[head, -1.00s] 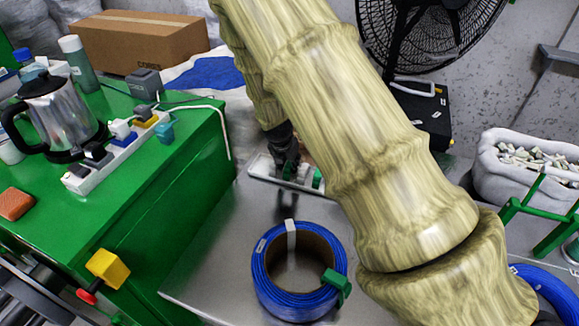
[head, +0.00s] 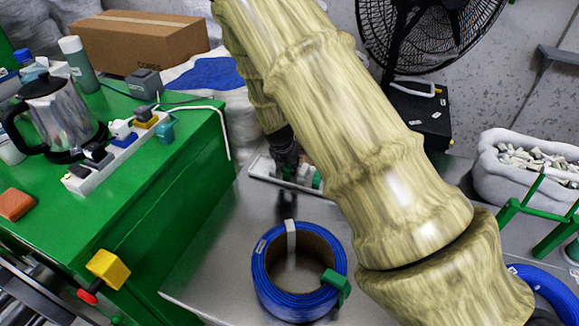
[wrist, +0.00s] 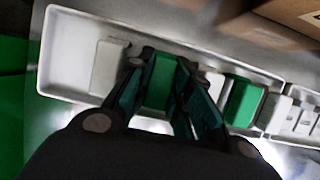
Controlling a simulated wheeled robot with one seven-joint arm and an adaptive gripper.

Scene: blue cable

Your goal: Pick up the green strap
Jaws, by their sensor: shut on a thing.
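A white tray (wrist: 62,72) holds green and white straps in a row, and it lies on the metal table in the head view (head: 262,170). My gripper (wrist: 165,75) reaches into the tray and is shut on a green strap (wrist: 160,90). The strap sits between the two fingers, with its lower part hidden by them. A second green strap (wrist: 243,103) stands to the right in the wrist view. In the head view my gripper (head: 287,178) is small and dark at the tray, partly beside my arm.
A blue cable coil (head: 262,285) with a white and a green strap on it stands in front on the metal table (head: 205,265). White straps stand left (wrist: 108,66) and right (wrist: 212,84) of the held one. A green workbench (head: 150,215) is at the left.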

